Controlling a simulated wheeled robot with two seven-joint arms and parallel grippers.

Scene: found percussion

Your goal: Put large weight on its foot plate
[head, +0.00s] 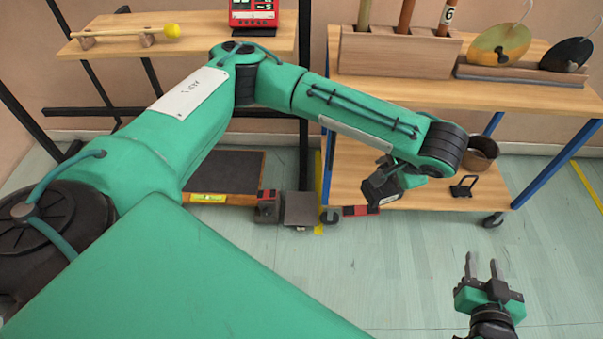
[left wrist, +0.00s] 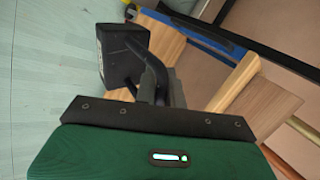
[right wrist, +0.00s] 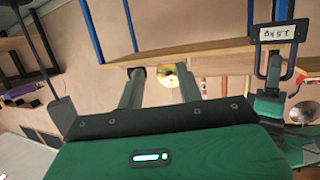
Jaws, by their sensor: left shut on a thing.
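A dark block-shaped weight (head: 382,191) with a loop handle hangs from my left gripper (head: 388,166). The gripper is shut on the handle, which also shows in the left wrist view beside the black block (left wrist: 116,58). The weight is tilted in the head view. In the right wrist view its label (right wrist: 277,33) reads 1.5 kg. A grey square plate (head: 300,209), which looks like the foot plate, lies low near the floor, left of the held weight and apart from it. My right gripper (head: 481,262) is open and empty at the lower right.
Red-and-black parts (head: 267,206) flank the plate. A dark board (head: 226,172) lies behind it to the left. A smaller black weight (head: 464,187) and a brown pot (head: 481,152) stand on the lower shelf. Floor (head: 410,260) in front is clear.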

